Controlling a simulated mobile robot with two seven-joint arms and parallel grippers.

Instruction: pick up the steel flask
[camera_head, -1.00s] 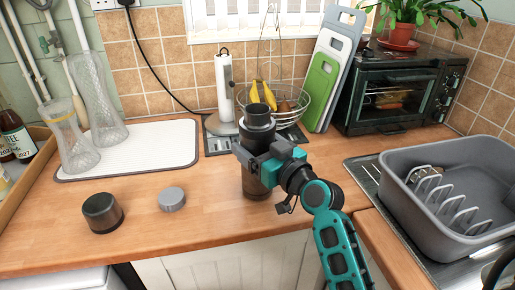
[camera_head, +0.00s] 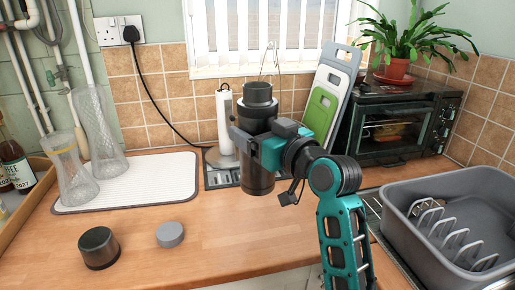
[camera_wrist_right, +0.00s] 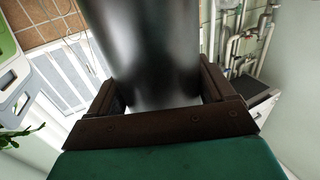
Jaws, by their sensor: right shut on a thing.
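The steel flask (camera_head: 258,182) is a tall, dark, shiny cylinder with a narrower greyish top, in the middle of the head view. My right gripper (camera_head: 253,144) is shut around its middle and holds it upright, above the wooden worktop. In the right wrist view the flask (camera_wrist_right: 150,45) fills the space between the two dark fingers of the gripper (camera_wrist_right: 162,92). My left gripper is not in view.
On the worktop (camera_head: 190,262) stand a dark cup (camera_head: 99,249) and a grey disc (camera_head: 170,235). Glass vases (camera_head: 99,135) stand on a white mat (camera_head: 165,180) at left. A paper-towel holder (camera_head: 225,122), chopping boards (camera_head: 322,112), oven (camera_head: 398,125) and grey tub (camera_head: 408,220) lie behind and right.

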